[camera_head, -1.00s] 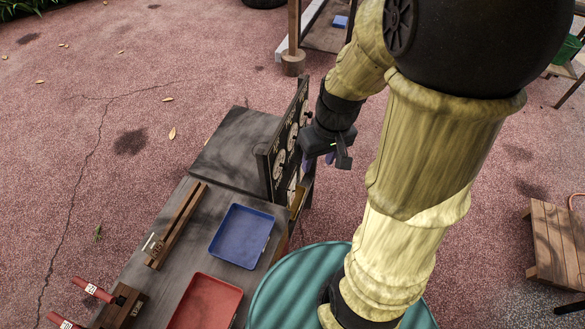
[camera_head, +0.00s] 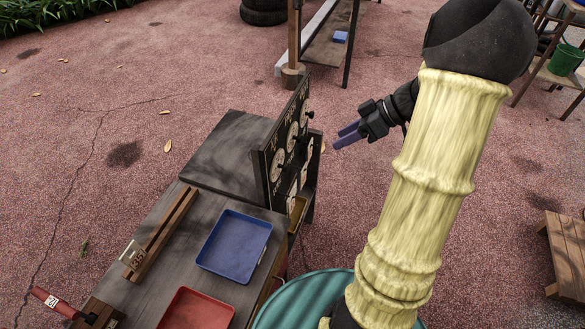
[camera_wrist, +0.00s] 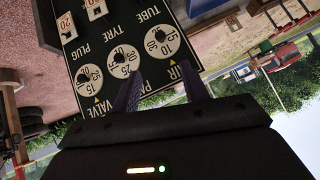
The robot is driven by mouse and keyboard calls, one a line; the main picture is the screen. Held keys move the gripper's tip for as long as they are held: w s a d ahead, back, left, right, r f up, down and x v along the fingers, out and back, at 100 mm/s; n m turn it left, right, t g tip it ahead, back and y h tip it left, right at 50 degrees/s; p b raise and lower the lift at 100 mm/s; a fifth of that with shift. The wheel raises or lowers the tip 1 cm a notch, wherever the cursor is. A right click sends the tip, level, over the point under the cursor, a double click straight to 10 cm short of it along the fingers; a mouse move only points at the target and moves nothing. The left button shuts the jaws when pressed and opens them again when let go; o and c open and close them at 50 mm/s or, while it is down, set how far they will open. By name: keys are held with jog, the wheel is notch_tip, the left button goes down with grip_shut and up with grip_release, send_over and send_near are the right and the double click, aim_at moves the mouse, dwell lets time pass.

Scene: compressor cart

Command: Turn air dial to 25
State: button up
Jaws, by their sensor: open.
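The dark dial panel (camera_head: 270,150) stands upright on the cart, seen steeply from the side in the head view. Its round white dials with dark knobs face right. In the wrist view the panel (camera_wrist: 75,40) is tilted, with three large dials: left (camera_wrist: 88,78), middle (camera_wrist: 123,60) and right (camera_wrist: 162,42). Labels such as PLUG, TYRE, TUBE and VALVE are readable; I cannot tell for sure which dial is the air dial or its exact setting. My gripper (camera_head: 342,138) is open and empty, in front of the panel and apart from it. Its fingers (camera_wrist: 160,76) overlap the panel's lower edge in the wrist view.
A blue tray (camera_head: 235,246) and a red tray (camera_head: 198,309) lie on the cart top, beside a wooden rail (camera_head: 160,235). A teal round drum top (camera_head: 300,290) stands near my arm. Open paving lies right of the panel, with a wooden crate (camera_head: 568,250) farther right.

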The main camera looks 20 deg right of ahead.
aim_at(288, 166)
jog(key=shift+a, duration=0.15)
jog(key=x, duration=1.7)
jog(key=shift+f, duration=0.2)
